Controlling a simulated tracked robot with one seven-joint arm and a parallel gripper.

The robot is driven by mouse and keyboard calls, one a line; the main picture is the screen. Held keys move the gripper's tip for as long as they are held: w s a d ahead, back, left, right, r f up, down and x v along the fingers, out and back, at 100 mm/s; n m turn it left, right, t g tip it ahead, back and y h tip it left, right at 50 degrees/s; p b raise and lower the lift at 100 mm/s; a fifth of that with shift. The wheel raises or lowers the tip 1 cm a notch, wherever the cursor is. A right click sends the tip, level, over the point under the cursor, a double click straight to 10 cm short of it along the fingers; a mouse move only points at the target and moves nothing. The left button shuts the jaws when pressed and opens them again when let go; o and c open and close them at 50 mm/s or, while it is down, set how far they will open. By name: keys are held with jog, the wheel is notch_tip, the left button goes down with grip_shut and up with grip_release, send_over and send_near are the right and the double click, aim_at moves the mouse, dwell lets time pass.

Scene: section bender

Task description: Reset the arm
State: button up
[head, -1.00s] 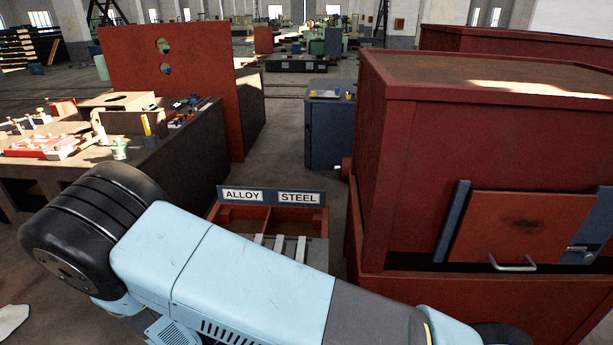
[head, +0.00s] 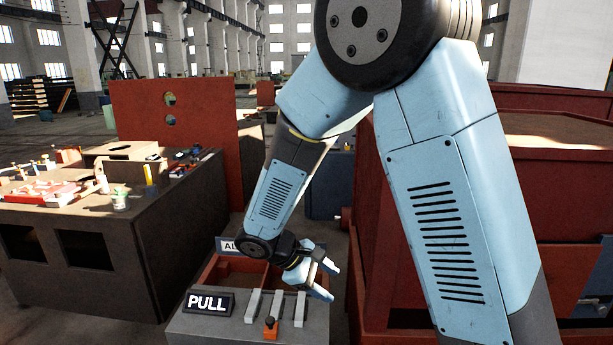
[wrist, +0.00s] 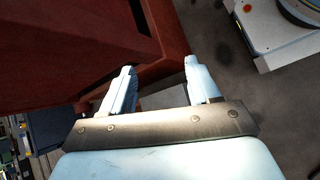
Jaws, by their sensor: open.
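My gripper (head: 328,281) is open in the head view, hanging above the right part of the grey sorting stand (head: 205,325). Its two pale blue fingers are apart with nothing between them. They also show apart and empty in the wrist view (wrist: 160,68), in front of a red surface and the grey floor. My arm is bent, with its elbow high at the top of the head view. It hides most of the stand's label board (head: 228,245) and much of the red cabinet on the right.
The stand bears a PULL sign (head: 208,303), grey bars (head: 252,306) and an orange piece with a dark knob (head: 270,327). The red cabinet (head: 560,185) stands close on the right. A cluttered workbench (head: 95,235) is on the left, with an upright red panel (head: 200,130) behind it.

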jog(key=s+d+r+m+y, duration=0.3)
jog(key=d+r+m, duration=0.1)
jog(key=d+r, duration=0.3)
jog(key=s+d+r+m+y, duration=0.2)
jog(key=d+r+m+y, duration=0.1)
jog(key=d+r, duration=0.35)
jog(key=s+d+r+m+t+y, duration=0.2)
jog(key=s+d+r+m, duration=0.3)
jog(key=s+r, duration=0.3)
jog(key=shift+s+d+r+m+t+y, duration=0.3)
jog(key=shift+s+m+t, duration=0.3)
jog(key=shift+s+t, duration=0.45)
jog(key=shift+s, duration=0.1)
